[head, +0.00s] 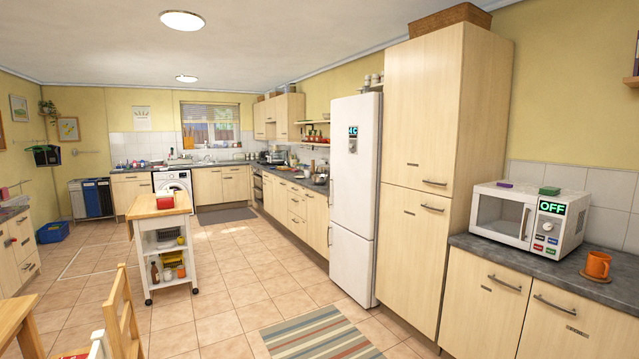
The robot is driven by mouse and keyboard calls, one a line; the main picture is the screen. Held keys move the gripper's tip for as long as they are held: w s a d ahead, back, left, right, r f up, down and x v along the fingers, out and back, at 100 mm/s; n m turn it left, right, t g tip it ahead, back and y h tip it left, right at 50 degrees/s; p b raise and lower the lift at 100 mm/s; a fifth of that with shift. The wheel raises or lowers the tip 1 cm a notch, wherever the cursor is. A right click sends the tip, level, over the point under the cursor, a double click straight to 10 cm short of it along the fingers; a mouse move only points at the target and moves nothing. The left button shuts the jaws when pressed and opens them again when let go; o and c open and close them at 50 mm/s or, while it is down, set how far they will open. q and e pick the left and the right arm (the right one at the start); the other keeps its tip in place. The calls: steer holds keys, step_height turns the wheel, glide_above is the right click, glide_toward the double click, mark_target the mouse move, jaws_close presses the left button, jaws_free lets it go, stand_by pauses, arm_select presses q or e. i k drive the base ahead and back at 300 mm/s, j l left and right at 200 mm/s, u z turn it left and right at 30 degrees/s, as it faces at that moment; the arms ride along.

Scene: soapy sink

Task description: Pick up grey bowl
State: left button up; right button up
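I cannot make out a grey bowl in the head view. Small items too tiny to identify stand on the far counter (225,163) below the window and along the right-hand counter (318,186). A sink cannot be clearly told at this distance. Neither of my grippers is in view.
A white wheeled cart (160,206) with a wooden top stands mid-floor on the left. A wooden chair (122,315) is at the front left. A white fridge (353,200), a tall cupboard (425,150) and a microwave (530,218) line the right. Tiled floor (235,265) between is open.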

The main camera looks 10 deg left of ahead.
mark_target(320, 180)
steer(key=i+j+u, duration=0.35)
steer(key=i, duration=0.4)
steer(key=i+u, duration=0.4)
steer(key=i, duration=3.7)
steer(key=i+z, duration=0.1)
steer(key=i, duration=0.75)
steer(key=i+j, duration=0.1)
steer(key=i, duration=0.75)
steer(key=i+j+z, duration=0.15)
steer(key=i, duration=0.75)
